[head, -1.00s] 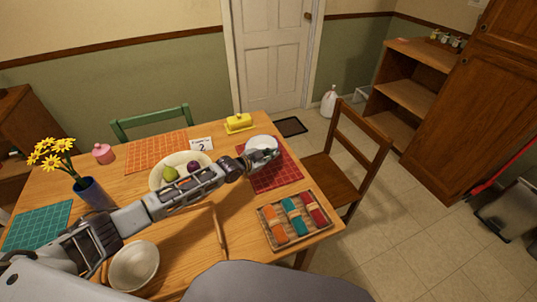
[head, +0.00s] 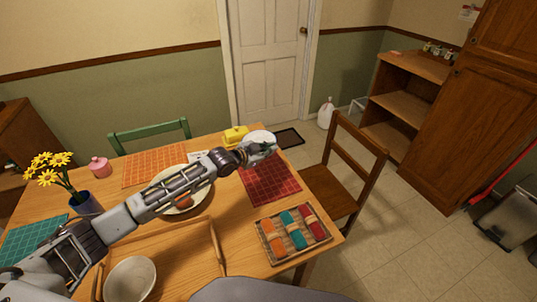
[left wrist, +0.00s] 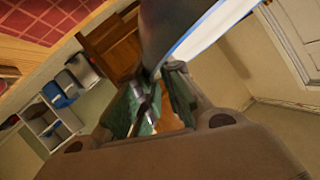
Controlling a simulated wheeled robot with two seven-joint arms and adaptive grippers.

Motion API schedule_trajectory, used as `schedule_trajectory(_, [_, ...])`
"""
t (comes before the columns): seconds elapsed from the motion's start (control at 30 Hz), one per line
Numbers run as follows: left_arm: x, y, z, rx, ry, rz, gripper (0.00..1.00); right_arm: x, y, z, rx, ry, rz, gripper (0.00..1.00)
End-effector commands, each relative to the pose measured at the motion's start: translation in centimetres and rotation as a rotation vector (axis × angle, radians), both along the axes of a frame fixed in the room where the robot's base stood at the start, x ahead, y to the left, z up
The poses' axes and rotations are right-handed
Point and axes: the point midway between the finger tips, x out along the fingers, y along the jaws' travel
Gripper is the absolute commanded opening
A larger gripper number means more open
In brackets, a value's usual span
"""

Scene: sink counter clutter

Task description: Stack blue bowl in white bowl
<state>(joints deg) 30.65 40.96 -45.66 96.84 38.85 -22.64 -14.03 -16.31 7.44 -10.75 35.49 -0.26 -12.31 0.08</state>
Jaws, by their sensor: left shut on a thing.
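A bowl (head: 259,136), pale in the head view, is held above the far end of the red placemat. In the left wrist view the bowl (left wrist: 183,28) has a dark grey-blue outside and a bright rim, so I take it as the blue bowl. My left gripper (head: 266,150) is shut on its near rim; its fingers (left wrist: 155,88) pinch the bowl's edge in the left wrist view. The gripper hides part of the bowl. The white bowl (head: 130,279) stands empty at the front left of the table, beneath my left arm. My right gripper is not in view.
A wooden-handled tray (head: 165,243) lies around the white bowl. A fruit plate (head: 203,199) is partly behind my arm. A vase of yellow flowers (head: 85,203), a yellow butter dish (head: 235,135) and a basket of rolled cloths (head: 293,236) stand around. The red placemat (head: 270,182) is clear.

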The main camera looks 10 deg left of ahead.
Motion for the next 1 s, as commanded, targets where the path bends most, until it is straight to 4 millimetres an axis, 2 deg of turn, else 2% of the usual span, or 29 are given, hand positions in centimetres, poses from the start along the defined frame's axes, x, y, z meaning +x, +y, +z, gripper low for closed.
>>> schedule_trajectory(0.7, [0.0, 0.0, 0.1, 0.000, -0.002, 0.001, 0.00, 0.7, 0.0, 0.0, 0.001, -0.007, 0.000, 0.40])
schedule_trajectory(0.8, [0.3, 0.5, 0.0, 0.002, -0.003, 0.007, 0.00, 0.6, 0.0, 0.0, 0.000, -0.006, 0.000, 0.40])
schedule_trajectory(0.93, [0.3, 0.3, 1.0, 0.001, -0.006, -0.002, 0.00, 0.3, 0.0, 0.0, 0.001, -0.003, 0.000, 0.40])
schedule_trajectory(1.0, [0.3, 0.1, 2.2, 0.001, -0.008, -0.006, 0.00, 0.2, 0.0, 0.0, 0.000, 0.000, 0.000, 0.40])
